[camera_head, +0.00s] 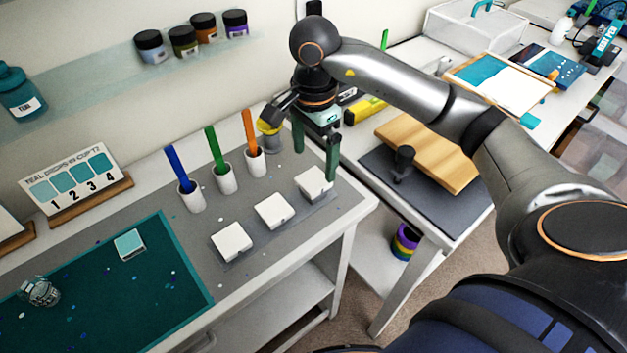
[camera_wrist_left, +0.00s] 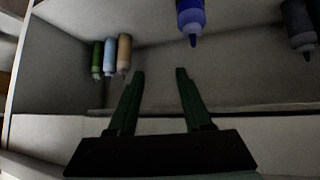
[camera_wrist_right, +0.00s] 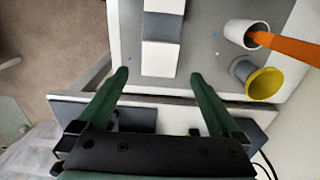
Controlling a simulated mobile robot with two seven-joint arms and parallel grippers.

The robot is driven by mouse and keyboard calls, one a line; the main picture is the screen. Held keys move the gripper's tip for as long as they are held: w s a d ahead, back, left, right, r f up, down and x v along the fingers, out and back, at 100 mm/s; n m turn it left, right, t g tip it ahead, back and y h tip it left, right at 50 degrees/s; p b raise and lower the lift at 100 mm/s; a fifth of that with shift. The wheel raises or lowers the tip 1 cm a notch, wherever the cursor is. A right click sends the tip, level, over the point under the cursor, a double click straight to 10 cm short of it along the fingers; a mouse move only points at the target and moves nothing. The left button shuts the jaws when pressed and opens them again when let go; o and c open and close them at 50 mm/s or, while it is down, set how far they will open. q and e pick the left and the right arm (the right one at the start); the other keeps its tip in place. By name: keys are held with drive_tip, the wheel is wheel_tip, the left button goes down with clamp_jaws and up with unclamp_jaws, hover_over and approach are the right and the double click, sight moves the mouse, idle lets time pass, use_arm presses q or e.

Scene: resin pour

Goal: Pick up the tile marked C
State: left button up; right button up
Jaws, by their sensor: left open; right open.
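Three white square tiles stand in a row on a grey strip on the table: a near one (camera_head: 231,242), a middle one (camera_head: 273,210) and a far one (camera_head: 313,182). I can read no letter on any, so I cannot tell which is C. My right gripper (camera_head: 315,165) is open and empty, fingers pointing down by the far tile. In the right wrist view a white tile (camera_wrist_right: 159,58) lies just beyond and between the open fingertips (camera_wrist_right: 160,75). My left gripper (camera_wrist_left: 160,72) is open and empty, seen only in its own wrist view.
White cups with a blue stick (camera_head: 191,197), a green stick (camera_head: 223,179) and an orange stick (camera_head: 255,163) stand behind the tiles. A yellow cup (camera_wrist_right: 265,84) is near the right gripper. A teal mat (camera_head: 180,275) lies left. Bottles (camera_wrist_left: 110,57) face the left gripper.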

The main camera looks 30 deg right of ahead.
sight(313, 179)
drive_tip(key=shift+a+f+p, duration=0.1)
drive_tip(key=shift+f+p, duration=0.4)
drive_tip(key=shift+f, duration=2.1)
drive_tip(key=c, duration=1.4)
drive_tip(key=shift+r, duration=0.1)
